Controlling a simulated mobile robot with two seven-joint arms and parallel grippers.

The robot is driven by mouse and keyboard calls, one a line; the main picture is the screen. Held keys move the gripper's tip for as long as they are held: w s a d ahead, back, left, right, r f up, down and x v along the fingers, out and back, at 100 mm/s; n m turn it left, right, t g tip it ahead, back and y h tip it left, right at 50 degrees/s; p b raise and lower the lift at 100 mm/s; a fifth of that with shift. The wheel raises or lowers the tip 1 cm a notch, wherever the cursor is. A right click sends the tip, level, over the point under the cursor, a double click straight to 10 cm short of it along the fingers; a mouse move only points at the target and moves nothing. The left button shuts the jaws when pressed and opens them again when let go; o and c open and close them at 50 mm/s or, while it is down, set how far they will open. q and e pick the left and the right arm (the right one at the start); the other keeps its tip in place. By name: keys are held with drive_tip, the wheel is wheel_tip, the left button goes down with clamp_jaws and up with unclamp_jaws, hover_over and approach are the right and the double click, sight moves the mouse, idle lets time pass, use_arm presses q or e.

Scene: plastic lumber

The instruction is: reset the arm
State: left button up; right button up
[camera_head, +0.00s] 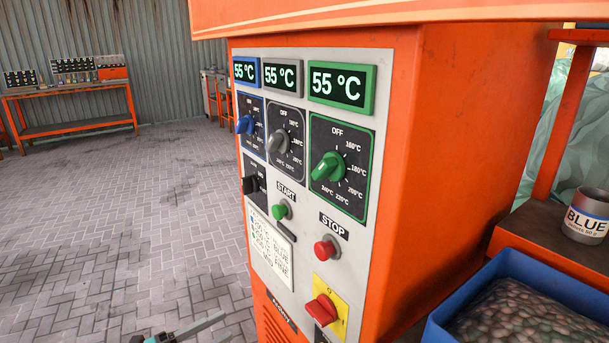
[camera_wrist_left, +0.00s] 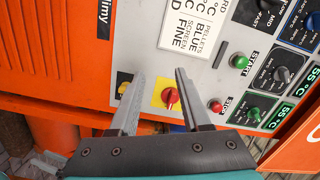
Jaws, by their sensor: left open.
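My left gripper (camera_head: 204,328) shows only in part at the bottom edge of the head view, left of the orange machine (camera_head: 460,150). In the left wrist view its two fingers (camera_wrist_left: 158,82) are spread apart with nothing held between them. Beyond them is the machine's control panel (camera_wrist_left: 215,55), turned in the picture. A red rotary switch on a yellow plate (camera_wrist_left: 168,98) appears between the fingers in that view; whether they touch the panel cannot be told. In the head view this red switch (camera_head: 320,308) is low on the panel. My right gripper is not in view.
The panel has three displays reading 55 °C, blue, grey and green (camera_head: 329,166) dials, a green START button (camera_head: 280,211) and a red STOP button (camera_head: 326,250). A blue bin (camera_head: 540,262) of pellets and a BLUE can (camera_head: 586,215) stand right. Paved floor (camera_head: 120,220) at left is clear.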

use_arm(q)
drive_tip(key=s+a+f+n+y+p, duration=0.1)
drive_tip(key=s+a+f+n+y, duration=0.3)
drive_tip(key=f, duration=0.3)
drive_tip(key=s+a+f+n+y+p, duration=0.1)
drive_tip(key=s+f+n+y, duration=0.1)
drive_tip(key=f+n+y, duration=0.35)
drive_tip(key=s+a+f+n+y+p, duration=0.1)
drive_tip(key=s+a+f+n+y, duration=0.15)
drive_tip(key=f+n, duration=0.45)
drive_tip(key=s+d+f+n+g, duration=0.1)
drive_tip(key=s+f+g, duration=0.2)
drive_tip(key=s, duration=0.6)
drive_tip(key=s+f+n+g+y+p, duration=0.1)
drive_tip(key=s+f+n+g, duration=0.1)
drive_tip(key=s+f, duration=0.5)
drive_tip(key=s+d+f+n+g+y, duration=0.1)
drive_tip(key=s+f+g, duration=0.3)
drive_tip(key=s, duration=0.8)
drive_tip(key=shift+s+d+f+n, duration=0.15)
drive_tip(key=shift+d+f+n, duration=0.2)
drive_tip(key=shift+f+n, duration=0.4)
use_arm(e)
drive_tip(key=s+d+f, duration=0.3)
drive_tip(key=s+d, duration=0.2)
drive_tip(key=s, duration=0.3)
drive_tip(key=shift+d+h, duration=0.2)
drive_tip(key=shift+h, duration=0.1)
